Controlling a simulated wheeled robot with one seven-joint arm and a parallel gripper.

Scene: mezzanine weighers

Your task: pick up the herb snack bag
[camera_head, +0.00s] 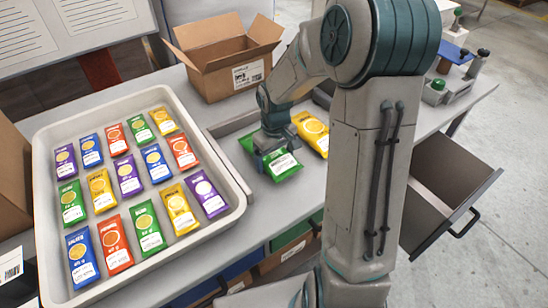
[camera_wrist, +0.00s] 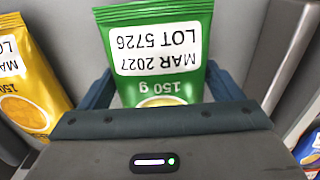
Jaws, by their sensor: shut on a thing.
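A green snack bag (camera_head: 284,168) with a white label is in my gripper (camera_head: 274,152), over the grey worktop to the right of the big tray.
A pale tray (camera_head: 236,216) on the left holds rows of purple, blue, red, green and yellow bags. An open cardboard box (camera_head: 215,78) stands behind my gripper. An open drawer (camera_head: 443,190) sticks out at the right. The worktop front is clear.

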